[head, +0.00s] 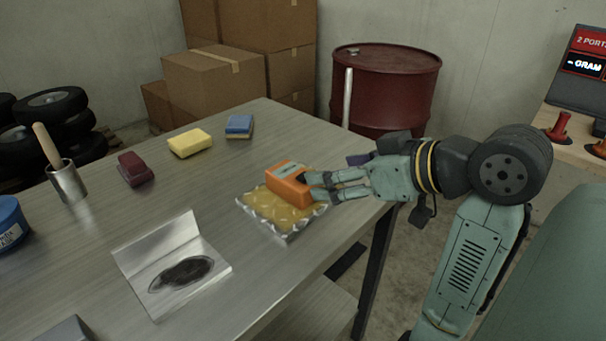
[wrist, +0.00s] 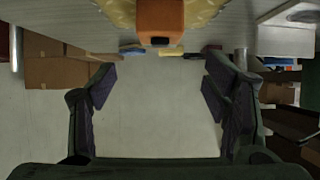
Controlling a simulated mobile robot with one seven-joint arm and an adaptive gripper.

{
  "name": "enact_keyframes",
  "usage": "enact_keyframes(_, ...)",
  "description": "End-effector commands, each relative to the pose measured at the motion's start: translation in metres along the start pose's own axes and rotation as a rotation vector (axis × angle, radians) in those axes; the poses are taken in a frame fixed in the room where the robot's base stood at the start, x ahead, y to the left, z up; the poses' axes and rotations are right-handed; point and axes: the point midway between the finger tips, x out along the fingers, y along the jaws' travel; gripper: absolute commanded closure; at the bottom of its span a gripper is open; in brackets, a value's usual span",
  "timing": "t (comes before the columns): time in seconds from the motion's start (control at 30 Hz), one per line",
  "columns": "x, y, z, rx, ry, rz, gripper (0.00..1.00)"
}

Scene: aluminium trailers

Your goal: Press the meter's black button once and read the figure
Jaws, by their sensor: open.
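The orange meter (head: 289,184) lies on a yellow patterned pad with a crinkled silvery edge (head: 256,208) near the right end of the metal table. A pale grey-green panel shows on its top, but I cannot read a figure there. My gripper (head: 320,187) is at the meter's right end, with its fingers spread and nothing between them. In the wrist view the meter (wrist: 160,16) is at the top centre, beyond the open fingers, with a small dark patch on its near end. I cannot tell whether that patch is the black button. Contact is unclear.
A metal plate with a dark smear (head: 145,250) lies in front of the pad. A yellow sponge (head: 190,143), a blue sponge (head: 239,126), a dark red block (head: 134,169) and a metal cup with a wooden handle (head: 68,182) stand leftward. A red drum (head: 385,90) stands behind.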

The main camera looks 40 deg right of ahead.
Motion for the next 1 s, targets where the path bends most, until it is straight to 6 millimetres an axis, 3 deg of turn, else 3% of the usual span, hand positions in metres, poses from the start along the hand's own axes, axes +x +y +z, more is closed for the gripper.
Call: enact_keyframes(1.0,0.0000,0.0000,0.0000,0.000,0.000,0.000,0.97)
